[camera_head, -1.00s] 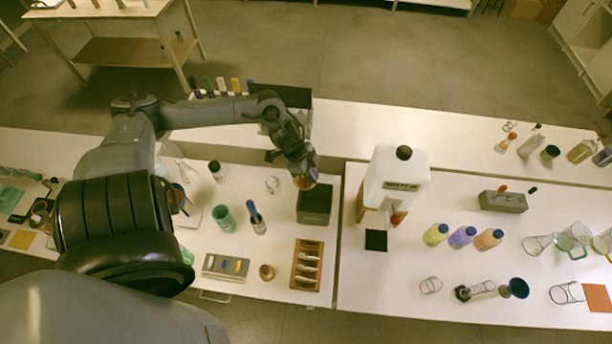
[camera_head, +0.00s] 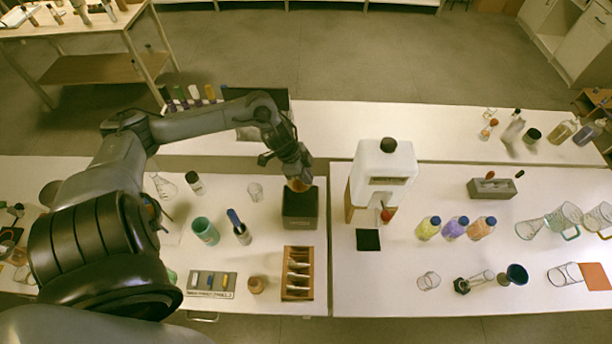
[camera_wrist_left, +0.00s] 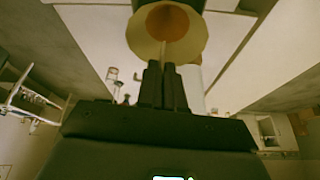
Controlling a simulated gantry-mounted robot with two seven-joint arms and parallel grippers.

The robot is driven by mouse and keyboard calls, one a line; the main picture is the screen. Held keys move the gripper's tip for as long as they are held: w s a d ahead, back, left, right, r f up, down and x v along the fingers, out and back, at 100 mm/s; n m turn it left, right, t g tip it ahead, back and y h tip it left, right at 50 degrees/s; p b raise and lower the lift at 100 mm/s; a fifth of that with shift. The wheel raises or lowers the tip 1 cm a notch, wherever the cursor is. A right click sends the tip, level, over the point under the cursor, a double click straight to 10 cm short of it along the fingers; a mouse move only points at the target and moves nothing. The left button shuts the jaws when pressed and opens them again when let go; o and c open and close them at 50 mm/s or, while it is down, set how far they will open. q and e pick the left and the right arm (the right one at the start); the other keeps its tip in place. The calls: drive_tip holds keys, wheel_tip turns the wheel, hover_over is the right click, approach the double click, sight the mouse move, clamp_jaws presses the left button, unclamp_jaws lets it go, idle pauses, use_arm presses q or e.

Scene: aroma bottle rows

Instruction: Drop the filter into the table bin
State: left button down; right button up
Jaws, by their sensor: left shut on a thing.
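My left gripper (camera_head: 299,178) is above the back part of the table bin, a dark square box (camera_head: 300,222) on the left bench. In the left wrist view my left gripper (camera_wrist_left: 165,70) has its fingers closed together on the filter, a tan cone (camera_wrist_left: 148,38) with its wide round mouth facing the camera. In the head view the filter (camera_head: 299,185) is a small orange-tan shape under the fingers, just over the bin's far edge. The bin's inside is dark and I cannot see its contents. My right gripper is not in view.
A wooden rack (camera_head: 297,272) stands in front of the bin. A green cup (camera_head: 205,231) and a blue-topped bottle (camera_head: 239,228) stand to its left. A white dispenser (camera_head: 382,175) stands to the right.

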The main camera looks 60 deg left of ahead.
sight(295, 184)
use_arm(q)
drive_tip(key=shift+f+b, duration=2.65)
wheel_tip(295, 184, down, 9)
drive_tip(key=b, duration=0.3)
drive_tip(key=shift+b, duration=0.4)
drive_tip(key=shift+r, duration=0.1)
drive_tip(key=c, duration=1.2)
unclamp_jaws()
drive_tip(key=shift+r, duration=0.1)
drive_tip(key=p+v, duration=0.3)
drive_tip(key=v, duration=0.6)
drive_tip(key=shift+r, duration=0.1)
drive_tip(key=shift+s+a+r, duration=0.2)
drive_tip(key=shift+a+r, duration=0.05)
drive_tip(key=shift+r, duration=0.4)
